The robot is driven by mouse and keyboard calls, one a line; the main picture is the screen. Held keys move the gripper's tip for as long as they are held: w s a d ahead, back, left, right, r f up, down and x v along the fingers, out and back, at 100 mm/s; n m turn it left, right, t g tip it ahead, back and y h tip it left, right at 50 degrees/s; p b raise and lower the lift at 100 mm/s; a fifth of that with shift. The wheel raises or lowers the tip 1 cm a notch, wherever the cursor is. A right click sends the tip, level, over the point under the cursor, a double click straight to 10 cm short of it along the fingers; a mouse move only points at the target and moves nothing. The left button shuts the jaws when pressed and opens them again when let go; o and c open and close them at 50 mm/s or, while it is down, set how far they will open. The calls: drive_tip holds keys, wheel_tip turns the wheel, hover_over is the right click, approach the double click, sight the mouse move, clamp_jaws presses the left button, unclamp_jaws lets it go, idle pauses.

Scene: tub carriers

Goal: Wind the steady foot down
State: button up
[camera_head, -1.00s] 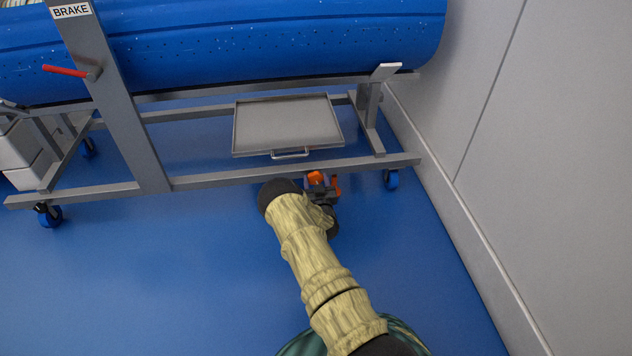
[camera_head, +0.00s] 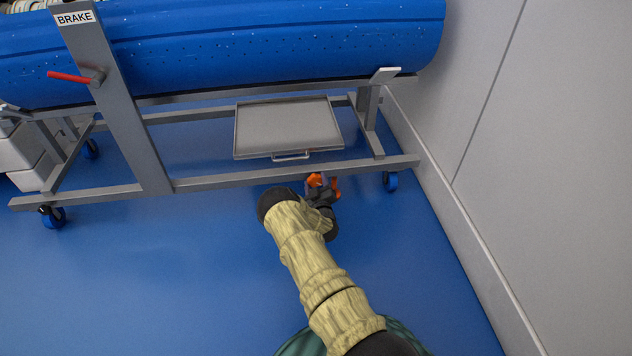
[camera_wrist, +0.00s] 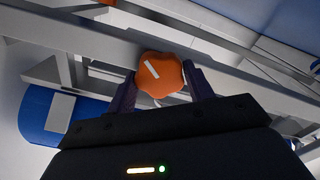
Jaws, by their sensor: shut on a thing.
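The steady foot's orange knob (camera_wrist: 160,75) is lobed and has a white mark line on its face. In the wrist view it sits between the two dark fingers of my gripper (camera_wrist: 162,84), which are shut on it. In the head view my gripper (camera_head: 322,188) is at the carrier's lower front rail, right of centre, and the orange knob (camera_head: 314,181) shows partly behind it. The foot's stem and pad are hidden, so I cannot tell how far the foot is from the floor.
The grey carrier frame (camera_head: 230,179) bears a blue tub (camera_head: 240,45). A tray (camera_head: 288,125) with a handle lies low in the frame. A red brake lever (camera_head: 68,77) is at left. The front floor is clear.

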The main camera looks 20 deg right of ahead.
drive_tip(key=n, duration=0.3)
drive_tip(key=shift+n+p, duration=0.3)
drive_tip(key=shift+n, duration=0.1)
drive_tip(key=n, duration=0.3)
drive_tip(key=shift+f+n, duration=0.15)
drive_tip(key=shift+n, duration=0.15)
drive_tip(key=n+b, duration=0.1)
drive_tip(key=n, duration=0.5)
drive_tip(key=shift+n, duration=0.3)
drive_tip(key=shift+s, duration=0.1)
drive_tip(key=o, duration=1)
drive_tip(key=shift+p+v, duration=4.55)
drive_tip(key=shift+v, duration=4.1)
